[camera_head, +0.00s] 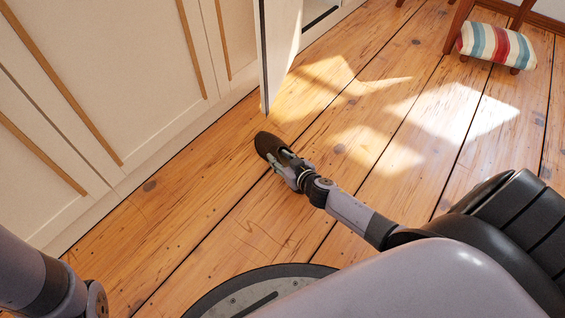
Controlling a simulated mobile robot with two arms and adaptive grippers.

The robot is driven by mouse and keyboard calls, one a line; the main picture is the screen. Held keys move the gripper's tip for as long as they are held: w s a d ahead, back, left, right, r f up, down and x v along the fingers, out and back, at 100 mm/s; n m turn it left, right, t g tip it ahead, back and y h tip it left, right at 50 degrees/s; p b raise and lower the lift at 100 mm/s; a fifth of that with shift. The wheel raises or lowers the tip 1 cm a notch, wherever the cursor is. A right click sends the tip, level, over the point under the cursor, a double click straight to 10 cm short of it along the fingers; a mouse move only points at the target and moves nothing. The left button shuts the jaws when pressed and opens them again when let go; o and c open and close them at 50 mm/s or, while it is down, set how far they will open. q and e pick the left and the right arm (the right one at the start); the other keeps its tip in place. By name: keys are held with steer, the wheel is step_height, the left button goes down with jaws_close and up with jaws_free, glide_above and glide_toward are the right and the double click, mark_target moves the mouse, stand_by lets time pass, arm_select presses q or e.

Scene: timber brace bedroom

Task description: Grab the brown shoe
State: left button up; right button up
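The dark brown shoe (266,142) is on or just above the plank floor, near the foot of the white cabinets. Its rounded end points away from me, up and to the left. My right gripper (281,160) reaches in from the lower right and overlaps the shoe's near end. Its fingers lie against or over the shoe, and the near part of the shoe is hidden behind them. I cannot tell whether the fingers are closed on it. Part of my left arm shows at the lower left, but its gripper is out of frame.
White panelled cabinets (110,90) run along the left. An open cabinet door (280,50) juts out just beyond the shoe. A striped footstool (496,46) stands at the upper right beside wooden furniture legs. The sunlit floor (400,120) between is clear.

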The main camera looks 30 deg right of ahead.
steer(key=shift+w, duration=0.2)
steer(key=shift+c, duration=0.5)
jaws_close()
